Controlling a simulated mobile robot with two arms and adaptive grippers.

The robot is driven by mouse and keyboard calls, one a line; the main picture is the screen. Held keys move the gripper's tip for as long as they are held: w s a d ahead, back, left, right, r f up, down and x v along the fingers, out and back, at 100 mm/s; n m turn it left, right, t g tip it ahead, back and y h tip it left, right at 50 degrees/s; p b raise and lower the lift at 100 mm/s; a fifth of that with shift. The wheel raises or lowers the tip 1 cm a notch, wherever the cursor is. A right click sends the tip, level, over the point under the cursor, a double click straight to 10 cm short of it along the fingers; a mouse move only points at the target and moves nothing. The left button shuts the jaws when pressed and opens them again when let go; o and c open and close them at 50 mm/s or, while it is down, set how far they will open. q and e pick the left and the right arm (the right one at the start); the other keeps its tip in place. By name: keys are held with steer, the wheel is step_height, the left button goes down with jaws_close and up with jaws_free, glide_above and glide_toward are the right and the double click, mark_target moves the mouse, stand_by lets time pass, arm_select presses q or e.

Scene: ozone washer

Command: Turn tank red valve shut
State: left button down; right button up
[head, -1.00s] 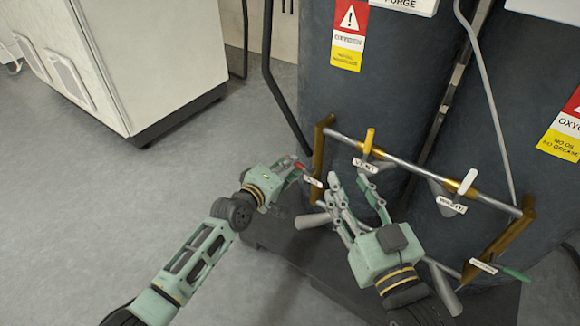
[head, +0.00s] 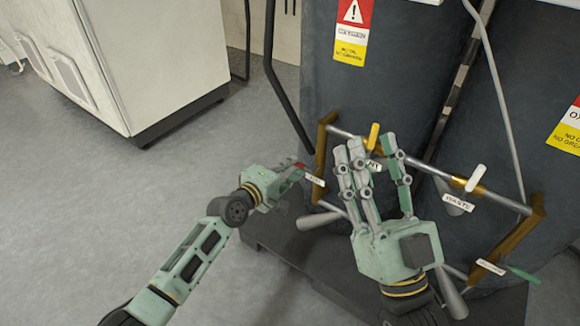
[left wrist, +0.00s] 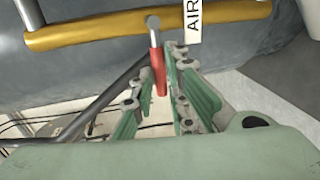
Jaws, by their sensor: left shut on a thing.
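The red valve handle (head: 298,166) sticks out at the left end of the pipe rack, beside a white tag. In the left wrist view, the red handle (left wrist: 159,75) hangs from a grey stem on a yellow bar, between the fingers. My left gripper (head: 289,172) is shut on this handle; its fingers (left wrist: 160,90) lie on both sides of it. My right gripper (head: 375,165) is open, with fingers pointing up in front of the pipe rack. It partly hides the tag below the yellow handle, and I see nothing held in it.
Dark tanks (head: 395,85) with warning labels stand behind the rack. A yellow handle (head: 373,136), a white handle (head: 475,178) and a green handle (head: 525,275) are on the rack. A white cabinet (head: 150,55) stands at the upper left. The floor (head: 100,190) at left is clear.

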arm_select(q)
steer(key=c, duration=1.7)
jaws_free()
steer(key=shift+v, duration=6)
